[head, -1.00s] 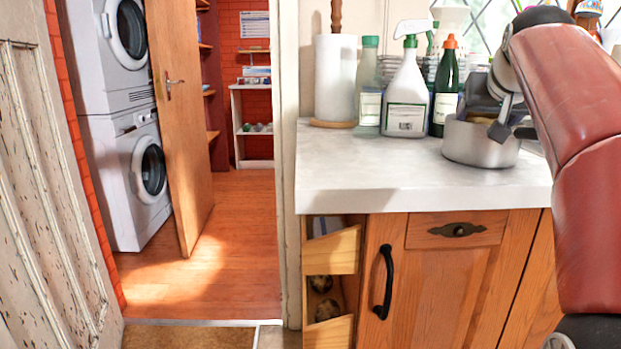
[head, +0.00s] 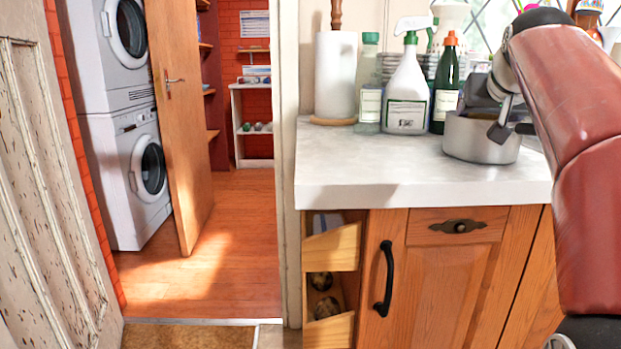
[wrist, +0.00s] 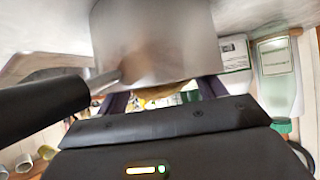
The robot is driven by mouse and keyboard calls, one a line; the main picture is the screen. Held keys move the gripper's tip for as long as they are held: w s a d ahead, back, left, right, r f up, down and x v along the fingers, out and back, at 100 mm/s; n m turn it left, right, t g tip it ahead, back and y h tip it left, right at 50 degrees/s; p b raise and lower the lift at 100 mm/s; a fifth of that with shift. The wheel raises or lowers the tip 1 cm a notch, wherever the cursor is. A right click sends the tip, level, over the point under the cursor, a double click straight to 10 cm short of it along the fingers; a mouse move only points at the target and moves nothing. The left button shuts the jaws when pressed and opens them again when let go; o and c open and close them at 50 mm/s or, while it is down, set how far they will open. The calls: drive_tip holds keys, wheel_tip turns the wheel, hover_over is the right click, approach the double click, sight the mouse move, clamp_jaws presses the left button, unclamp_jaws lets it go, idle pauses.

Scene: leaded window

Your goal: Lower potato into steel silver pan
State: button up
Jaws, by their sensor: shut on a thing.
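The steel silver pan (head: 480,140) stands upright on the right part of the counter. It also shows in the wrist view, its wall (wrist: 160,40) filling the top middle and its black handle (wrist: 40,105) reaching left. My gripper (head: 484,100) is at the pan's mouth, its lower part hidden by the pan wall. In the wrist view my gripper's two dark fingers (wrist: 162,96) are shut on a tan thing, the potato (wrist: 158,92), of which only a sliver shows below the pan's edge. I cannot tell whether the potato touches the pan's bottom.
A paper towel roll (head: 336,78), a white spray bottle (head: 407,85) and a dark green bottle (head: 445,88) stand left of the pan. The counter (head: 370,165) is clear in front.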

drive_tip(key=o, duration=1.1)
drive_tip(key=shift+s, duration=0.1)
